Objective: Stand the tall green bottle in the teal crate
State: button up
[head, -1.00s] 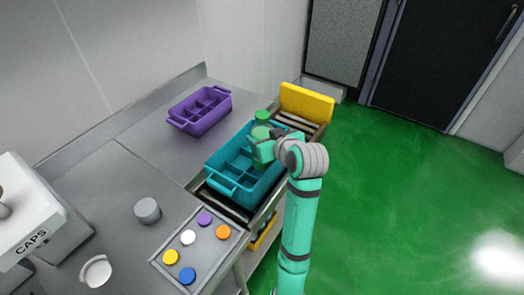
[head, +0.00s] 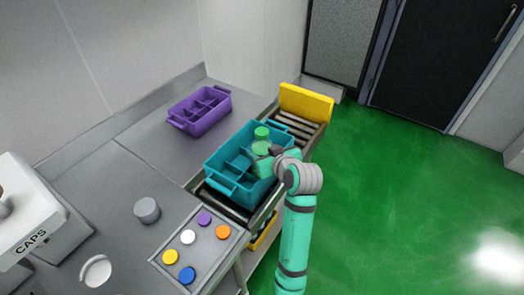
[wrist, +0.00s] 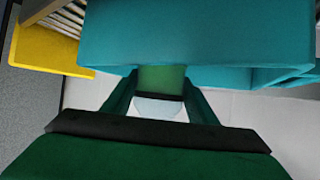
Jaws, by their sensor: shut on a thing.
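The tall green bottle (head: 261,148) is upright at the far right part of the teal crate (head: 232,190), its green cap on top. Its lower part is hidden, so I cannot tell how deep it sits in a compartment. My gripper (head: 264,162) is shut on the bottle from the right side. In the wrist view, a green part of the bottle (wrist: 162,80) shows between the fingers, with a pale part below it, and the teal crate wall (wrist: 200,35) fills the top. The crate stands on the roller conveyor and its near compartments look empty.
A yellow end stop (head: 307,103) closes the far end of the roller conveyor (head: 300,127). A purple crate (head: 200,112) stands on the counter to the left. A tray (head: 202,262) of coloured caps lies nearer, beside a grey cylinder (head: 147,210) and a white CAPS machine (head: 35,215).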

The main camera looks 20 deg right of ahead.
jog(key=o, duration=1.5)
jog(key=shift+s+r, duration=0.1)
jog(key=shift+r, duration=0.1)
jog(key=v, duration=1.1)
jog(key=shift+s+d+r, duration=0.15)
jog(key=shift+s, duration=0.15)
